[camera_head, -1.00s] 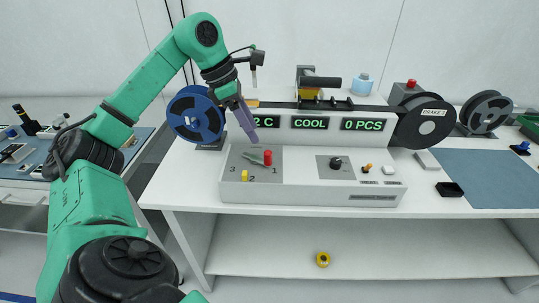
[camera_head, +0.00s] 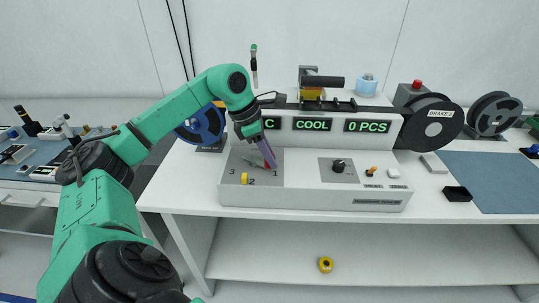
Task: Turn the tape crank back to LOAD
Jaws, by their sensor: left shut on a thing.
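The tape crank, a red knob (camera_head: 266,165) with a pointer, sits on the left plate of the white machine (camera_head: 310,195), among the marks 1, 2 and 3. My left gripper (camera_head: 268,160) comes down onto the crank from above and is shut on it, covering most of it. Only a little red shows beside the fingers. A yellow peg (camera_head: 245,178) stands by the marks 3 and 2. I cannot read a LOAD label. My right gripper is not in view.
A black knob (camera_head: 338,166) and a small orange lever (camera_head: 372,171) stand to the right on the machine's front. The displays read COOL and 0 PCS. A blue reel (camera_head: 203,127) is behind my left arm. A black reel marked BRAKE 2 (camera_head: 433,124) stands right.

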